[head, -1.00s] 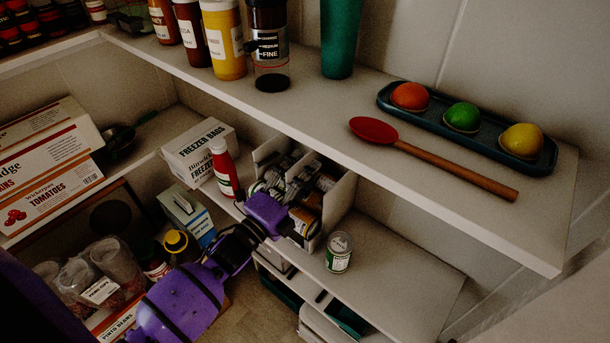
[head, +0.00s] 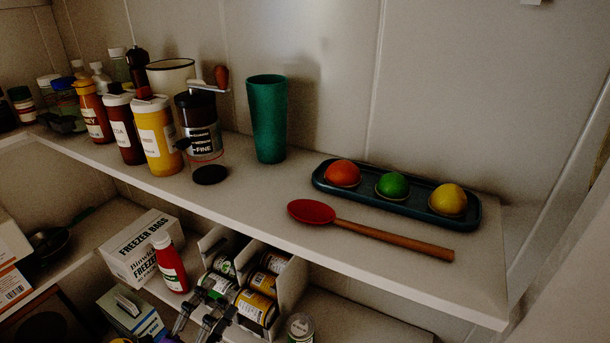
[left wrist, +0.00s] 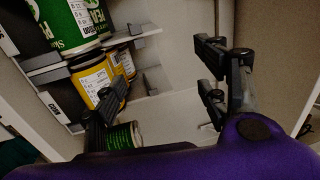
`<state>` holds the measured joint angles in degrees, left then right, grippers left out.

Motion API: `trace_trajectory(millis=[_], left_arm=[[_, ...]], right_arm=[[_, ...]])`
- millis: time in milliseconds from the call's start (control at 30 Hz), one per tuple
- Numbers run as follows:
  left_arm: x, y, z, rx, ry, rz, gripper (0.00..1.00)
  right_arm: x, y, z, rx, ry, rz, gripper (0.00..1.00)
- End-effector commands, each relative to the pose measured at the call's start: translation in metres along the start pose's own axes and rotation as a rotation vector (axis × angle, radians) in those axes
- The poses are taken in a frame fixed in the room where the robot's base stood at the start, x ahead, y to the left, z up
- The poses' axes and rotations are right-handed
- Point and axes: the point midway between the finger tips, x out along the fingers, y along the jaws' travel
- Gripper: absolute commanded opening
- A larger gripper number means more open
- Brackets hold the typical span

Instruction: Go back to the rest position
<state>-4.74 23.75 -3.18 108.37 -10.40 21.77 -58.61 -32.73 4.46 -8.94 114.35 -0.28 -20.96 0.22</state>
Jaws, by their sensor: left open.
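My left gripper (head: 205,318) is at the bottom of the head view, in front of the can rack on the lower shelf. In the left wrist view its two fingers (left wrist: 160,95) stand wide apart with nothing between them. The can rack (head: 291,290) holds several cans lying in its lanes, with yellow and green labels. A single green-labelled can (head: 300,328) stands on the shelf to the right of the rack, and it also shows low in the left wrist view (left wrist: 122,136). My right gripper is in neither view.
A red bottle (head: 170,264) and a freezer bags box (head: 140,246) stand left of the rack. The upper shelf (head: 400,270) overhangs it, bearing a red spoon (head: 312,212), a tray (head: 405,205) of fruit, a green cup (head: 267,120) and several bottles. The lower shelf right of the can is clear.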

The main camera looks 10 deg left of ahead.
Motion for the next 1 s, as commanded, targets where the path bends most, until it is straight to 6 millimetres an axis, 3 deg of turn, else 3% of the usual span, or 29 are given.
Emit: trace_trajectory(millis=[167,267,400,567,633,733,833,1000], left_arm=[[0.0,0.018,0.011,-0.188,-0.058,0.071,0.67],[-0.012,0.049,0.015,-0.459,-0.175,0.171,0.67],[-0.076,0.107,-0.002,-0.933,-0.46,0.337,0.67],[-0.162,0.15,-0.05,-1.331,-0.782,0.452,0.67],[-0.194,0.157,-0.072,-1.434,-0.886,0.481,0.67],[-0.226,0.159,-0.098,-1.505,-0.968,0.505,0.67],[-0.244,0.159,-0.109,-1.523,-1.003,0.511,0.67],[-0.255,0.161,-0.112,-1.522,-1.019,0.52,0.67]], right_arm=[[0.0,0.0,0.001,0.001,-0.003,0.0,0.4],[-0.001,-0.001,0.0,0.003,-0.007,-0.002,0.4],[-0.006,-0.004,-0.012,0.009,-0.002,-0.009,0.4],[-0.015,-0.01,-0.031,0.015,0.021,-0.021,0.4],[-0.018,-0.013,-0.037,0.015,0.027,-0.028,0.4],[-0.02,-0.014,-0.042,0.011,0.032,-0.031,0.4],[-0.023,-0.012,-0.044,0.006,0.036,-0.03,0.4],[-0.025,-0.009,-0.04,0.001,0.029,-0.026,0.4]])
